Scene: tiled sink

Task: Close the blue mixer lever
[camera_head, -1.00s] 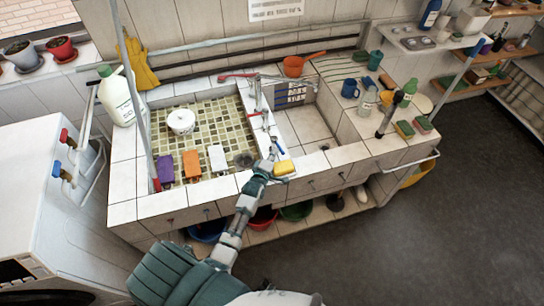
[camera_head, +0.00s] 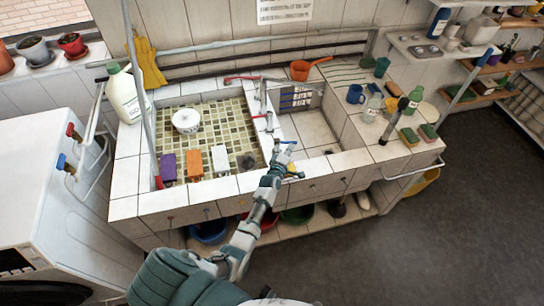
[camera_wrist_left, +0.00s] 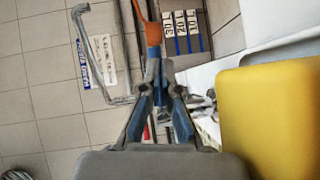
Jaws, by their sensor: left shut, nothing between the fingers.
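The blue mixer lever (camera_head: 289,142) shows as a small blue bar on the ledge between the two sink basins, pointing right. My left gripper (camera_head: 281,153) reaches over the front edge of the sink, its tips right beside the lever; whether they touch is too small to tell. In the left wrist view, my left gripper (camera_wrist_left: 155,85) has its fingers together with nothing between them. I cannot clearly separate the lever from the fingers there. A red lever (camera_head: 262,116) sits farther back on the ledge. My right gripper is not in view.
A yellow sponge (camera_wrist_left: 275,115) is close on the right in the wrist view. Purple, orange and white blocks line the left basin's front. A blue mug (camera_head: 355,94) and bottles stand on the right counter.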

